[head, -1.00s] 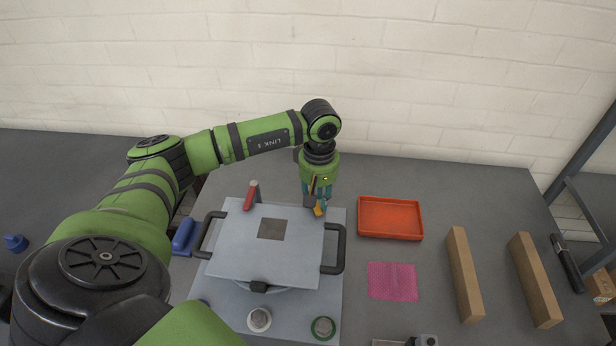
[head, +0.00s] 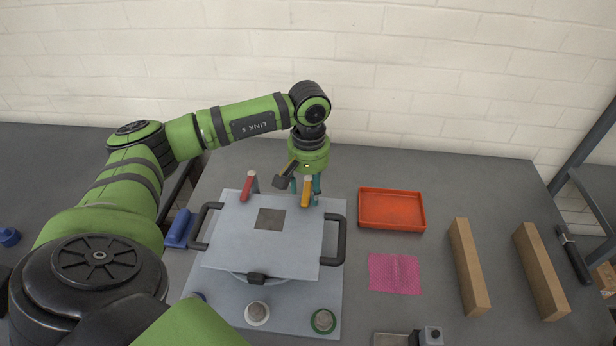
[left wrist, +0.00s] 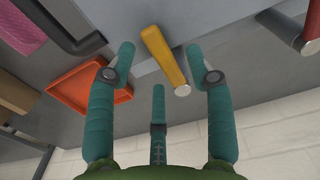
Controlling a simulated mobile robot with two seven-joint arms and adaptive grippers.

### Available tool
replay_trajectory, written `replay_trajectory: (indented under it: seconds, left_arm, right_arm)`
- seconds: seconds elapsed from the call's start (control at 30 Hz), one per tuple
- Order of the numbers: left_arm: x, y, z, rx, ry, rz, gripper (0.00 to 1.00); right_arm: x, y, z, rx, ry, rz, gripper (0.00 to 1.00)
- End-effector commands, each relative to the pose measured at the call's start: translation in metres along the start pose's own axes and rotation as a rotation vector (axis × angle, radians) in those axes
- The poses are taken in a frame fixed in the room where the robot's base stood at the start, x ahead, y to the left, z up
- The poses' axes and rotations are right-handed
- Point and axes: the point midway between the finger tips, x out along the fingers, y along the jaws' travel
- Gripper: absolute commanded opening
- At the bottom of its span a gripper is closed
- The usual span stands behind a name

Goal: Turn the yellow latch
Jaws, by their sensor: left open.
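The yellow latch (head: 306,193) is a short handle with a metal end cap. My left gripper (head: 305,184) is open just behind the yellow latch, fingers pointing down. In the left wrist view the yellow latch (left wrist: 163,58) lies between the two spread teal fingers of my left gripper (left wrist: 159,65), with gaps on both sides and no clear contact. The red latch (left wrist: 285,28) is off to the right. My right gripper is not in view.
Black side handles (head: 335,240) flank the plate. An orange tray (head: 391,210), a pink mesh mat (head: 394,273) and two wooden bars (head: 467,267) are to the right. A blue object (head: 178,229) is left of the plate. Bare table lies between the tray and the bars.

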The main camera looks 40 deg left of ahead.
Motion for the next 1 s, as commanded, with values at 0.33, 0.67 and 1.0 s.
replay_trajectory:
  seconds: [0.33, 0.67, 1.0]
  left_arm:
    - [-0.014, 0.000, 0.000, -0.001, 0.001, 0.001, 0.53]
    - [-0.015, 0.000, 0.000, -0.001, 0.001, 0.000, 0.53]
    - [-0.042, 0.000, -0.001, -0.001, 0.002, 0.001, 0.53]
  right_arm:
    - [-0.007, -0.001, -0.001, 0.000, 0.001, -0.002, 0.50]
    - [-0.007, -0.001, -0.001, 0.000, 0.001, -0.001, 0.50]
    - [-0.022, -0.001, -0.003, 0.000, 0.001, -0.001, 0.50]
